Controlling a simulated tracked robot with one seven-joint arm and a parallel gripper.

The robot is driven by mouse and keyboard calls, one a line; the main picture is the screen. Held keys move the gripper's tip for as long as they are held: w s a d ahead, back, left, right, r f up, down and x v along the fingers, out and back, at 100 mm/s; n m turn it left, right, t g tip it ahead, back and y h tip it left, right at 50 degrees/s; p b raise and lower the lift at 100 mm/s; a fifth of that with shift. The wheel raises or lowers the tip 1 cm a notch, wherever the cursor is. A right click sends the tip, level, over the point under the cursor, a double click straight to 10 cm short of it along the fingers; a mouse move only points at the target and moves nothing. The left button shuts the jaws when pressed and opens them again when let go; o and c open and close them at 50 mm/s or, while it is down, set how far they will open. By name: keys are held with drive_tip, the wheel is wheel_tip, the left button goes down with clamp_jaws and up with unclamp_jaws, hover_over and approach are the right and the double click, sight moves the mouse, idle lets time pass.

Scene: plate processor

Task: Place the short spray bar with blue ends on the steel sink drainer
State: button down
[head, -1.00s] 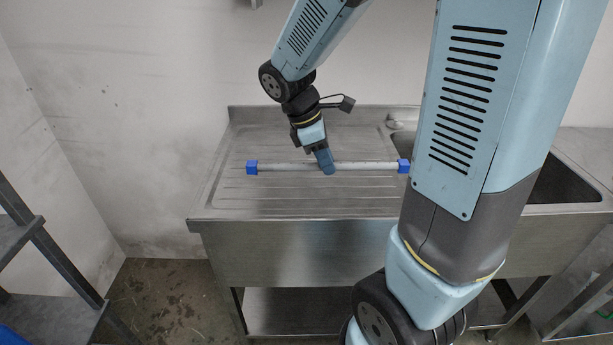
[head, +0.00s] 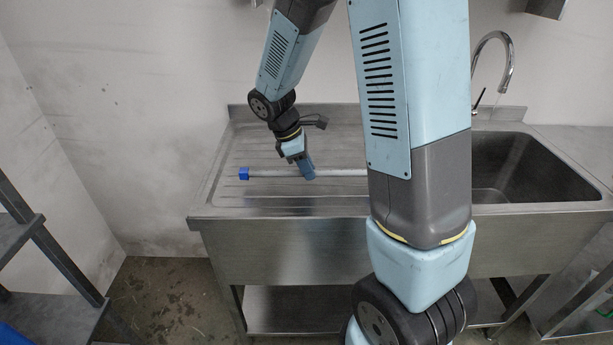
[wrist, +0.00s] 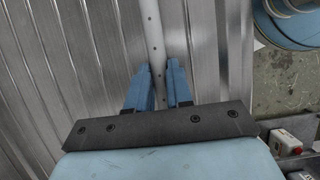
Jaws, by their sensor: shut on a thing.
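The spray bar (head: 270,173) is a thin grey-white tube with a blue end cap (head: 244,174) at its left. Its right end is hidden behind my arm in the head view. My gripper (head: 308,173) is shut on the bar, with blue fingers on either side of the tube. In the wrist view the tube (wrist: 152,35) with small holes runs up from between the fingers (wrist: 158,88). The bar is over the ribbed steel sink drainer (head: 270,200), roughly level and crosswise. I cannot tell whether it touches the surface.
The sink basin (head: 530,170) with a curved tap (head: 508,60) is right of the drainer. A raised back edge runs along the wall. A grey shelf rack (head: 40,240) stands at the left. The drainer is otherwise clear.

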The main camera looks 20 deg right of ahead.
drive_tip(key=shift+f, duration=1.3)
drive_tip(key=shift+s+f, duration=0.1)
drive_tip(key=shift+f, duration=0.15)
